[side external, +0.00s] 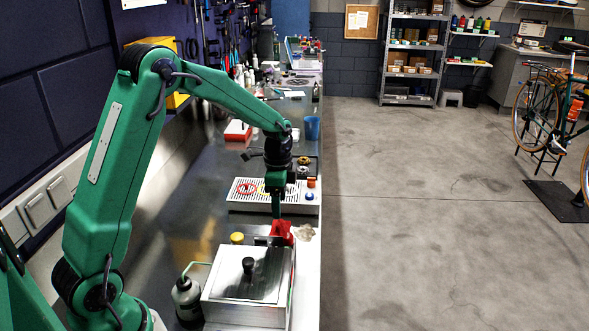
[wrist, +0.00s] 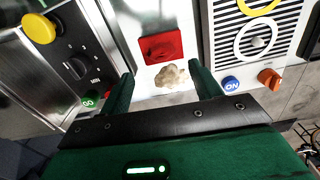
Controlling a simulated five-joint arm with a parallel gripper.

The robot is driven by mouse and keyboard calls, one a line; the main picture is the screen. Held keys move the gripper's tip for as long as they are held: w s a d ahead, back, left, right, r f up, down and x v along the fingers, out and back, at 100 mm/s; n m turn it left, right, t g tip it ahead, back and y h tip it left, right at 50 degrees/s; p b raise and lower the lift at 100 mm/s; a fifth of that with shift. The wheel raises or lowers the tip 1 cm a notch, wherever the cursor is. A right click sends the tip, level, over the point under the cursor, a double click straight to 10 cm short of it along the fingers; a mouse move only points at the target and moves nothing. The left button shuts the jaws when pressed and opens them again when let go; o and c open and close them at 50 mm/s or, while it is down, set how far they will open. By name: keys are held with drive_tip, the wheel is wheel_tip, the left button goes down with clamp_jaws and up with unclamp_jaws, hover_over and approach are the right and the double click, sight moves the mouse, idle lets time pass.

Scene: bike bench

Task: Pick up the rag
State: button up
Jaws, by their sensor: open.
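A small crumpled beige piece (wrist: 171,76), which looks like cloth, lies on a pale surface between my fingers in the wrist view. In the side view it shows (side external: 304,232) just right of my gripper. A red squarish piece (wrist: 161,46) with a darker middle lies just beyond it, and in the side view it is red and partly hidden (side external: 283,230). I cannot tell for sure which of the two is the rag. My gripper (wrist: 165,82) is open and empty, pointing down. It also shows in the side view (side external: 277,214). I cannot tell whether its fingertips touch anything.
A striped panel (side external: 245,190) with buttons lies behind. A yellow knob (side external: 237,238) is to the left. A blue cup (side external: 312,127) stands further back. The bench's right edge is close.

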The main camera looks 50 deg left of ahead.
sight(280, 223)
drive_tip(key=shift+f, duration=0.7)
drive_tip(key=shift+f, duration=0.1)
drive_tip(key=shift+w+a+f, duration=0.1)
drive_tip(key=shift+f, duration=2.45)
drive_tip(key=shift+c, duration=0.4)
drive_tip(key=c, duration=1)
